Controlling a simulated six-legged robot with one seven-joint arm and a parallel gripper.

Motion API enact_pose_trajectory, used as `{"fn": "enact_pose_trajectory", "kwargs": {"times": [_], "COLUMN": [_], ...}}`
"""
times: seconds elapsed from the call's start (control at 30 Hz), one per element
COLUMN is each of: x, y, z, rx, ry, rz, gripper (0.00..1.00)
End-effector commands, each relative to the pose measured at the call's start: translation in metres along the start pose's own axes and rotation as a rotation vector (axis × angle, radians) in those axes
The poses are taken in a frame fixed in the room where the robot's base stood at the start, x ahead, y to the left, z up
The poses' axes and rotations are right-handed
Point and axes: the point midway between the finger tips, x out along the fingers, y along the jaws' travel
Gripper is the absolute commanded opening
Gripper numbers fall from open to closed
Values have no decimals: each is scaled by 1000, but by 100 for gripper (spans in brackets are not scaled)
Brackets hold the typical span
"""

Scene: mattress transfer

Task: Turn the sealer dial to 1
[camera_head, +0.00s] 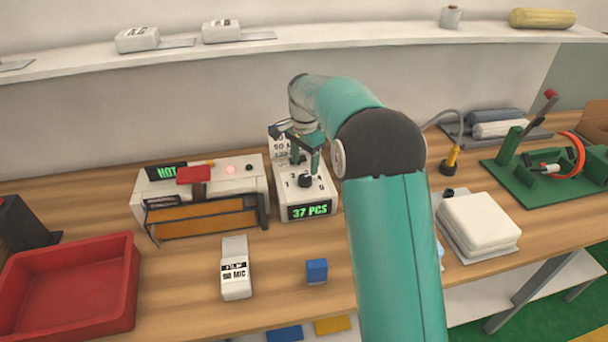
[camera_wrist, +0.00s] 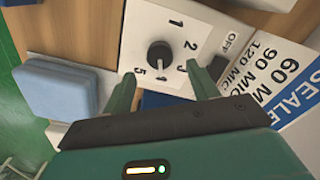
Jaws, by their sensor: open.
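The black dial (camera_wrist: 159,54) sits on a white panel (camera_wrist: 140,25) with the numbers 1 to 5 around it. Its pale mark seems to face the 4, but is small. In the head view the dial (camera_head: 305,181) is on top of the white box (camera_head: 322,197) showing "37 PCS". My gripper (camera_wrist: 160,72) is open, its two green fingers on either side of the dial's lower side, with nothing between them. I cannot tell if they touch it. In the head view my gripper (camera_head: 306,160) is above the dial.
A card (camera_wrist: 285,85) reading "SEALER", 60, 90 and 120 MIC stands behind the box. The sealer (camera_head: 230,180), showing "HOT", stands left of it. A film box (camera_head: 235,268) marked 90 MIC, a blue block (camera_head: 316,271) and a red tray (camera_head: 70,285) are in front.

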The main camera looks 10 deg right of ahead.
Motion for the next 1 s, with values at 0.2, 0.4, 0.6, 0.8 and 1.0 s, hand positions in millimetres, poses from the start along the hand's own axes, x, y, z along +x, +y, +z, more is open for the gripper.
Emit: {"fn": "enact_pose_trajectory", "kwargs": {"times": [0.2, 0.4, 0.6, 0.8, 1.0], "x": [39, 55, 56, 56, 56], "y": [0, -1, -2, -2, -2], "z": [0, 0, 0, 0, 0], "rx": [2, 3, 3, 3, 2], "ry": [-1, 1, 1, 1, 1], "rz": [2, 1, 0, 0, 0], "gripper": [59, 59, 59, 34, 15]}}
